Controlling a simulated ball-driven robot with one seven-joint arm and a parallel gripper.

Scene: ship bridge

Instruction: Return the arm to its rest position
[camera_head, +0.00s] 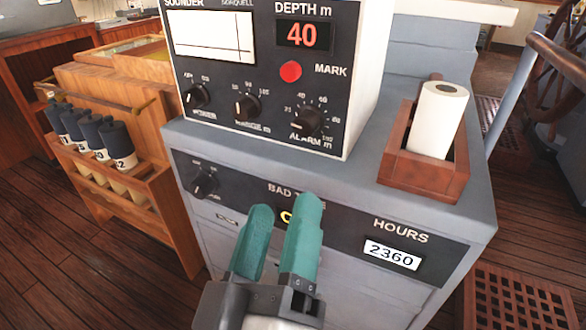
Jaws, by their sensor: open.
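My gripper (283,222) is in the lower middle of the head view, with two teal fingers pointing up and away. The fingers are apart with a narrow gap and nothing between them. They are in front of the grey console (340,190) and hide part of its dark front panel (345,228), including some of the "BAD..." label. I cannot tell whether the fingers touch the panel.
A depth sounder (290,75) reading 40 stands on the console. A wooden box (425,172) with a white paper roll (437,118) is at its right. A ship's wheel (560,70) stands at the right.

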